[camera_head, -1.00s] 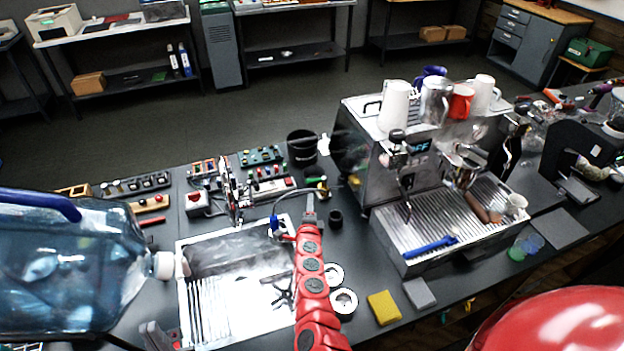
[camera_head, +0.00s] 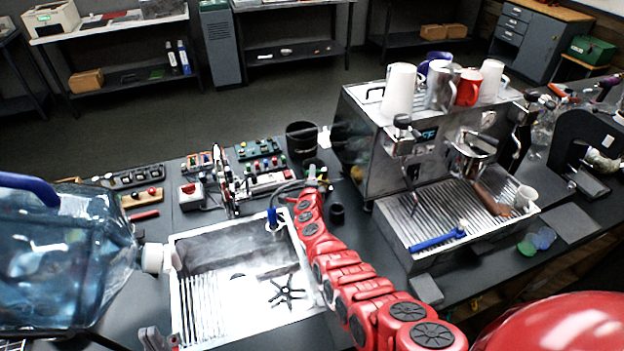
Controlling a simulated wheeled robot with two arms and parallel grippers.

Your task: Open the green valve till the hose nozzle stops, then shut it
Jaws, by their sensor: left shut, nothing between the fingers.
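The green valve (camera_head: 313,172) is a small green piece on the bench behind the sink's right corner, mostly hidden by my left gripper. A hose curves from beside it to the blue hose nozzle (camera_head: 272,217) at the sink's back right edge. Whether water runs from the nozzle is too small to tell. My left gripper (camera_head: 314,182) is at the far end of the red arm, shut with nothing in it, at or just in front of the valve. I cannot tell whether they touch. My right gripper is not in view.
The steel sink (camera_head: 205,240) lies left of my arm, with a large blue water bottle (camera_head: 60,265) beside it. A dark cup (camera_head: 337,213) stands close right of the gripper. The espresso machine (camera_head: 430,150) stands farther right. Switch boxes (camera_head: 260,150) line the back.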

